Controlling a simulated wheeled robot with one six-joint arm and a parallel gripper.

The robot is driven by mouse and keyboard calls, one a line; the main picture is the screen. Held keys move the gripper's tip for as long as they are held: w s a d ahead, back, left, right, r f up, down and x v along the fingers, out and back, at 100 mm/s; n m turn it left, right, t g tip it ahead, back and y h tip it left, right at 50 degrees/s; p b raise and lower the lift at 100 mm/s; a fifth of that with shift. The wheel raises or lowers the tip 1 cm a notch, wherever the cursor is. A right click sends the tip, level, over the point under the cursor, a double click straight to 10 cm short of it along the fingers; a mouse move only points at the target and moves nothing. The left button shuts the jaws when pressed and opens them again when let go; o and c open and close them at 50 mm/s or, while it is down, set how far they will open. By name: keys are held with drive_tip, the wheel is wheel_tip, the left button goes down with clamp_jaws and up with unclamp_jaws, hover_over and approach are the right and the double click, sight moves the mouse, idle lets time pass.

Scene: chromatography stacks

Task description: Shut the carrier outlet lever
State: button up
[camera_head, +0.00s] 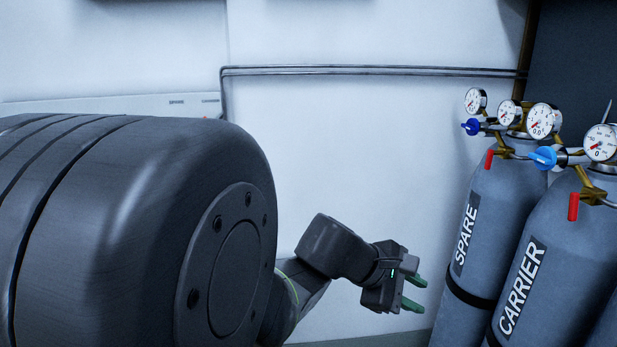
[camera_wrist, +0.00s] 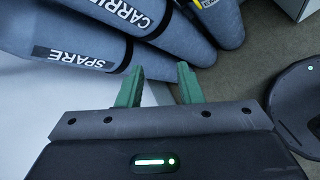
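The carrier cylinder (camera_head: 565,260) is grey with a "CARRIER" label and stands at the right of the head view; it also shows in the wrist view (camera_wrist: 180,35). Its red outlet lever (camera_head: 573,206) hangs straight down from a brass fitting below the gauges. My gripper (camera_head: 418,293) has two green fingers spread apart with nothing between them. It is left of the cylinders and lower than the lever, well apart from it. In the wrist view my gripper (camera_wrist: 160,75) points toward the cylinder bodies, and the lever is out of that view.
The spare cylinder (camera_head: 480,225) stands left of the carrier, with its own red lever (camera_head: 489,159) and blue knob (camera_head: 471,127). The carrier's blue knob (camera_head: 543,157) juts left above its lever. A pipe (camera_head: 370,70) runs along the white wall. Space around my gripper is clear.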

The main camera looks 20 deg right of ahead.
drive_tip(key=d+r+n+g+h, duration=0.1)
drive_tip(key=d+r+n+h, duration=0.3)
drive_tip(key=d+r, duration=0.45)
drive_tip(key=n+g+h, duration=0.1)
drive_tip(key=n+h, duration=0.3)
drive_tip(key=n, duration=0.3)
approach(570, 214)
drive_tip(key=d+p, duration=0.1)
drive_tip(key=d, duration=0.2)
drive_tip(key=s+d+p, duration=0.1)
drive_tip(key=d, duration=0.3)
drive_tip(key=d+p, duration=0.1)
drive_tip(key=d, duration=0.2)
drive_tip(key=shift+s+d+r+p, duration=0.25)
drive_tip(key=shift+d+r+p, duration=0.05)
drive_tip(key=shift+r, duration=0.05)
drive_tip(key=shift+f+m, duration=0.1)
drive_tip(key=shift+m, duration=0.2)
clamp_jaws()
